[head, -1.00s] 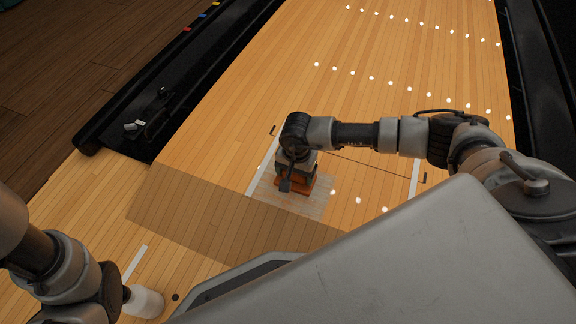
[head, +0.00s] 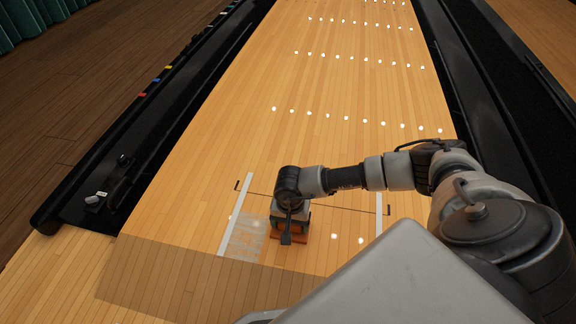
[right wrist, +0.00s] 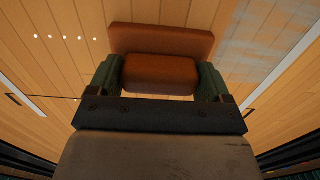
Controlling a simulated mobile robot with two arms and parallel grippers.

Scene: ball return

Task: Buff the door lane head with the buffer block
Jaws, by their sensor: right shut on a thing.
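My right gripper (head: 290,215) points down over the lane head (head: 335,262). It is shut on the buffer block (head: 302,237), an orange-brown block with a wider base. In the right wrist view, the block's upper part (right wrist: 160,75) sits between the two greenish fingers, and its base (right wrist: 160,40) lies flat, seemingly on the boards. A pale, hazy patch (head: 245,238) shows on the boards just left of the block, also at upper right in the right wrist view (right wrist: 262,50). The boards under the block are hidden. My left gripper is out of view.
White lines (head: 238,212) and (head: 379,203) flank the lane head. A black gutter (head: 150,160) runs along the left, with small fittings (head: 95,199) near its end. Another black channel (head: 480,110) runs along the right. Lane ahead is clear.

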